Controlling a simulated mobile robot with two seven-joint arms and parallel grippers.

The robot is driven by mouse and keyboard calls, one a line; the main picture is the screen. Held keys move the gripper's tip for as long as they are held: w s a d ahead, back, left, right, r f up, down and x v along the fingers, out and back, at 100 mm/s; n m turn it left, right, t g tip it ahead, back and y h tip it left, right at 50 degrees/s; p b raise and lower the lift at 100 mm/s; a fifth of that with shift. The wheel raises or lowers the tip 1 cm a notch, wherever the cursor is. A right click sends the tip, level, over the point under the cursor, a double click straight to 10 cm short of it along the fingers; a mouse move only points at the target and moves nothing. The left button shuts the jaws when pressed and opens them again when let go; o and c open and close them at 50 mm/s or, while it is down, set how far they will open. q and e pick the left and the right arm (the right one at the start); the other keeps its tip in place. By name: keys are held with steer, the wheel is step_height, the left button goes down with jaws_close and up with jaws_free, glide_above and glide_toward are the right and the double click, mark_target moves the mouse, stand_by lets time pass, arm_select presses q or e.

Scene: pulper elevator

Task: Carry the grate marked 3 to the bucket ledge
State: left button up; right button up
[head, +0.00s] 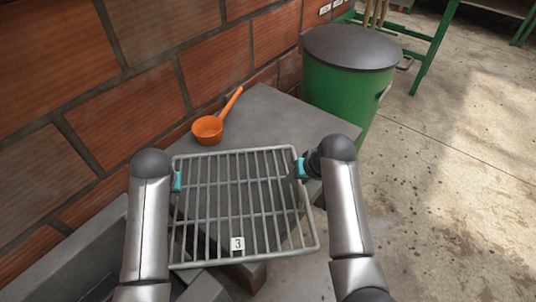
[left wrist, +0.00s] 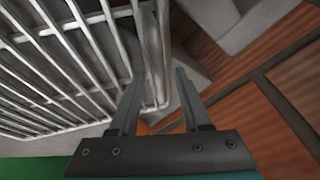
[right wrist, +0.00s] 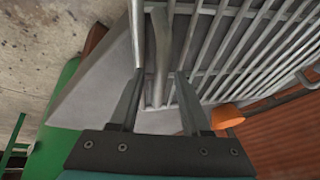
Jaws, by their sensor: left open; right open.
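The metal grate (head: 240,200) carries a white tag marked 3 (head: 237,244) near its front edge. It lies over a grey concrete ledge (head: 270,115), its near part reaching past the ledge's front edge; whether it rests fully on it I cannot tell. My left gripper (head: 177,182) is at the grate's left side, open, with a side bar between its fingers in the left wrist view (left wrist: 157,100). My right gripper (head: 301,168) is at the right side, open, with a side bar between its fingers in the right wrist view (right wrist: 157,100).
An orange dipper (head: 208,128) lies on the ledge behind the grate, against the brick wall (head: 110,110). A green bin (head: 340,95) with a dark lid stands past the ledge's far right. Open concrete floor (head: 460,190) lies to the right.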

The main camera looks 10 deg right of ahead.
arm_select(q)
steer(key=v, duration=1.1)
arm_select(e)
steer(key=v, duration=1.2)
arm_select(q)
steer(key=shift+s, duration=0.1)
